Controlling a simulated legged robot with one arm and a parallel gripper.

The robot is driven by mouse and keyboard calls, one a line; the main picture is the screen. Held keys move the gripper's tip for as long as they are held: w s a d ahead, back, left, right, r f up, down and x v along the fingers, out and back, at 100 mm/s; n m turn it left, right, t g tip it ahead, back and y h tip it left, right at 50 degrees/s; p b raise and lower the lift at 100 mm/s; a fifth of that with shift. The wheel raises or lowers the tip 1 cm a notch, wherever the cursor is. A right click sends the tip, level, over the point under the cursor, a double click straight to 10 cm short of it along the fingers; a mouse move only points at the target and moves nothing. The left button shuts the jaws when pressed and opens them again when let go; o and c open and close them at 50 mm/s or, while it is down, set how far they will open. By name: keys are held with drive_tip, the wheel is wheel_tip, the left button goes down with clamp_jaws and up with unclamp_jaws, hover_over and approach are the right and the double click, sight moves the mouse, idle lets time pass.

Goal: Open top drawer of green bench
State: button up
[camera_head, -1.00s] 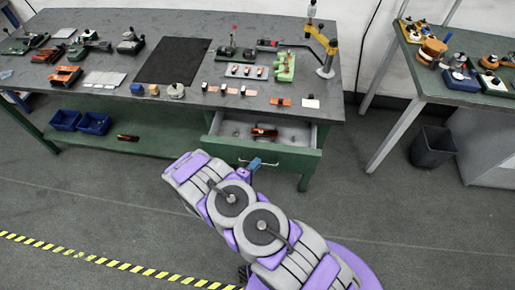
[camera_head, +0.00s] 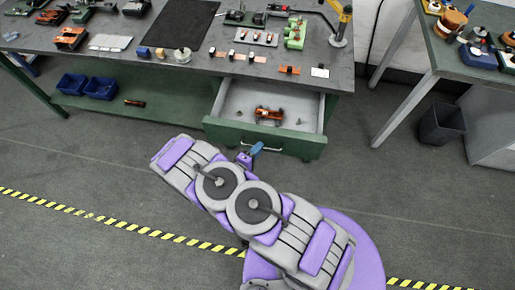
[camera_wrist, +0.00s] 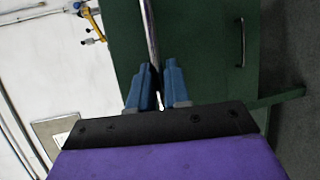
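The green bench (camera_head: 170,128) stands across the back. Its top drawer (camera_head: 265,133) is pulled well out, showing a pale interior with an orange and dark object (camera_head: 268,115) in it. The drawer's thin metal handle (camera_head: 275,149) is on its green front. My gripper (camera_head: 256,148) is at this handle. In the wrist view, the blue fingers of my gripper (camera_wrist: 159,66) are close together with the metal handle bar (camera_wrist: 149,30) running between them. The fingers partly hide the bar.
Small tools and parts cover the bench top (camera_head: 112,28). Blue bins (camera_head: 101,88) sit on the lower shelf. A second table (camera_head: 410,65) and a dark waste bin (camera_head: 442,124) stand right. The floor in front is clear, with a yellow-black line (camera_head: 130,230). Another handle (camera_wrist: 242,42) shows in the wrist view.

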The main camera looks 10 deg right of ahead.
drive_tip(key=o, duration=0.4)
drive_tip(key=shift+w, duration=0.1)
drive_tip(key=shift+a, duration=0.1)
drive_tip(key=p+v, duration=0.1)
drive_tip(key=v, duration=1.6)
drive_tip(key=shift+a, duration=0.2)
